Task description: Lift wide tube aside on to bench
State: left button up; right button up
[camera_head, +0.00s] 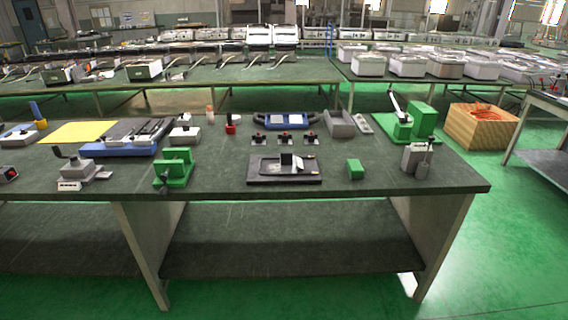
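The bench (220,215) has a dark green top and stands in front of me in the head view. I cannot clearly pick out a wide tube on it; the items are small at this distance. Long dark tube-like pieces (148,130) lie on a blue base (112,150) at the back left. A dark tray (258,180) with a small grey and white piece (291,162) sits near the front edge. Neither of my grippers shows in the view.
Green fixtures stand at the front (175,168) and back right (425,120). A small green block (355,169) and a grey block (413,158) sit near the front right. A wooden crate (482,128) stands behind the right end. Bare bench top lies between these items.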

aim_at(289, 163)
jog(key=i+l+u, duration=0.1)
jog(key=i+l, duration=0.15)
jog(key=i+l+u, duration=0.1)
jog(key=l, duration=0.25)
jog(key=i+l+u, duration=0.1)
jog(key=i+l, duration=0.2)
jog(key=i+l+u, duration=0.1)
jog(key=l, duration=0.25)
jog(key=i+l+u, duration=0.1)
jog(key=i+l, duration=0.35)
jog(key=l, duration=0.25)
jog(key=i+l+u, duration=0.15)
jog(key=l, duration=0.2)
jog(key=i, duration=0.05)
